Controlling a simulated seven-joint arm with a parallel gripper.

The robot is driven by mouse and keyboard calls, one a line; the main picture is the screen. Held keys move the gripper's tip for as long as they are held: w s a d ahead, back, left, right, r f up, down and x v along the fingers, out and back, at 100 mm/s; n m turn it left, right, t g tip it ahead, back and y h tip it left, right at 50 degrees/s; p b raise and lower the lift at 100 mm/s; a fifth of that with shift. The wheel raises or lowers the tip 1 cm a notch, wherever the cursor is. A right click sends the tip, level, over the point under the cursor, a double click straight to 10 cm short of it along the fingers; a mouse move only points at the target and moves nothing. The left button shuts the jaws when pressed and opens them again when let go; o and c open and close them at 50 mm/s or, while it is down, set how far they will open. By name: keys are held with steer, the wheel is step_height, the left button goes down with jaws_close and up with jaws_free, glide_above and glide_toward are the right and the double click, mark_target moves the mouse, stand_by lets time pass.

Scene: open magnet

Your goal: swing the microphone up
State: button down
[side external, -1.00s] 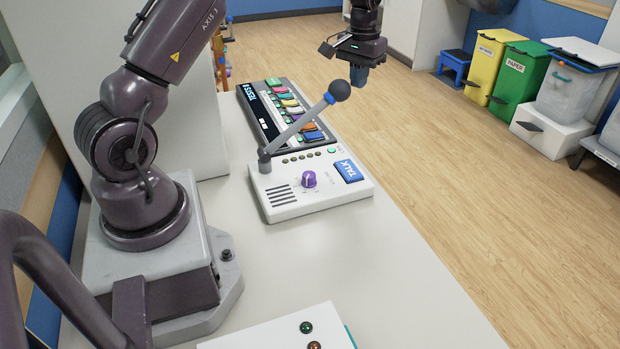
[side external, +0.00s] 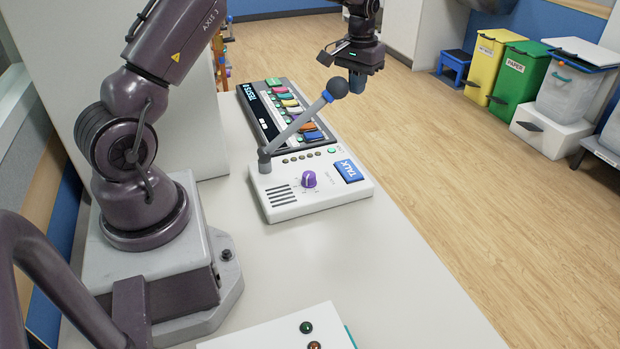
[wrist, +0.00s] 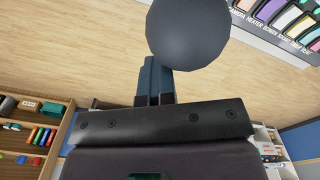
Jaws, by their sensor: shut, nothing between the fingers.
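The microphone is a grey boom (side external: 296,127) with a blue collar and a dark round head (side external: 338,88). It slants up to the right from a hinge at the back left of the white talk panel (side external: 325,198). My gripper (side external: 357,86) points down just right of the head in the side view, with its blue fingers shut and empty. In the wrist view the head (wrist: 188,32) looms large in front of the shut fingers (wrist: 154,80). I cannot tell whether they touch it.
The talk panel has a purple knob (side external: 309,179) and a blue TALK button (side external: 349,171). A board of coloured keys (side external: 270,112) lies behind it. Another white panel (side external: 290,330) is at the front. Bins stand on the floor at the right. The table's front middle is clear.

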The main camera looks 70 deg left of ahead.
steer(key=shift+s+r, duration=1.35)
steer(key=shift+s, duration=0.25)
steer(key=shift+s+r, duration=0.8)
steer(key=shift+s, duration=0.3)
steer(key=shift+s+r, duration=0.75)
steer(key=shift+s, duration=0.3)
steer(key=shift+s+r, duration=0.35)
steer(key=shift+s, duration=0.5)
steer(key=shift+s+r, duration=0.3)
steer(key=shift+s, duration=0.5)
steer(key=shift+s+r, duration=0.35)
steer(key=shift+s, duration=0.5)
